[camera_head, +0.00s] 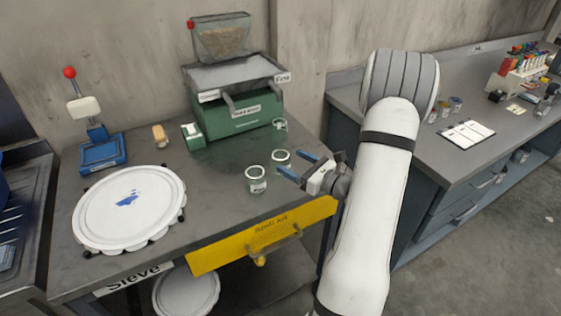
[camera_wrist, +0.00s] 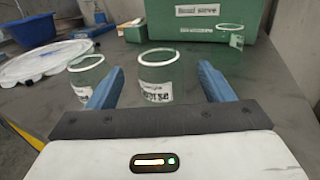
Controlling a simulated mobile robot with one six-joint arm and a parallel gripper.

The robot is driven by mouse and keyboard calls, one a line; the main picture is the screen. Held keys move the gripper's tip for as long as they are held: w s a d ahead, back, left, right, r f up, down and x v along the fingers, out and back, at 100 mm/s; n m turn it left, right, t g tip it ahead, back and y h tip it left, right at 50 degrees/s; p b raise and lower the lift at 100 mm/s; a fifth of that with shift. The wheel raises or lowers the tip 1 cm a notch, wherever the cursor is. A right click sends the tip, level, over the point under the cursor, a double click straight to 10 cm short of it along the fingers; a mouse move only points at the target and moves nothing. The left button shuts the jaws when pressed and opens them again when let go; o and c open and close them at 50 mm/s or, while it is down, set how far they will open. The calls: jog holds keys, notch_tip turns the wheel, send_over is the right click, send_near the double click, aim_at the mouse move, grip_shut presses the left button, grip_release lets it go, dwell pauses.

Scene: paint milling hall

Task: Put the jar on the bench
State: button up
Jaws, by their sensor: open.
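Several clear glass jars with white rims stand on the grey sieve table (camera_head: 215,180). One jar (camera_head: 281,157) is just ahead of my gripper (camera_head: 292,161). In the wrist view this jar (camera_wrist: 158,78) appears between the two blue fingers of my gripper (camera_wrist: 160,68); its label ends in "rse". The fingers are apart, and I cannot tell whether they touch it. A second jar (camera_head: 256,179) stands to its left, also in the wrist view (camera_wrist: 86,80). A third jar (camera_head: 280,124) stands farther back by the green machine. A grey bench (camera_head: 450,170) with drawers is on the right.
A green sample splitter (camera_head: 240,118) with a hopper stands behind the jars. A white round sieve lid (camera_head: 130,205) lies at left. A yellow panel (camera_head: 260,235) hangs at the table front. The bench holds a notebook (camera_head: 468,134), small pots and a colourful rack (camera_head: 525,68).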

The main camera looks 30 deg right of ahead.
jog(key=x, duration=0.2)
jog(key=p+x, duration=0.1)
jog(key=x, duration=0.3)
jog(key=shift+w+a+f+p, duration=0.25)
jog(key=shift+w+p, duration=0.05)
jog(key=shift+w, duration=0.05)
jog(key=shift+c, duration=0.3)
jog(key=c, duration=1.1)
jog(key=shift+o, duration=0.2)
jog(key=shift+r, duration=0.1)
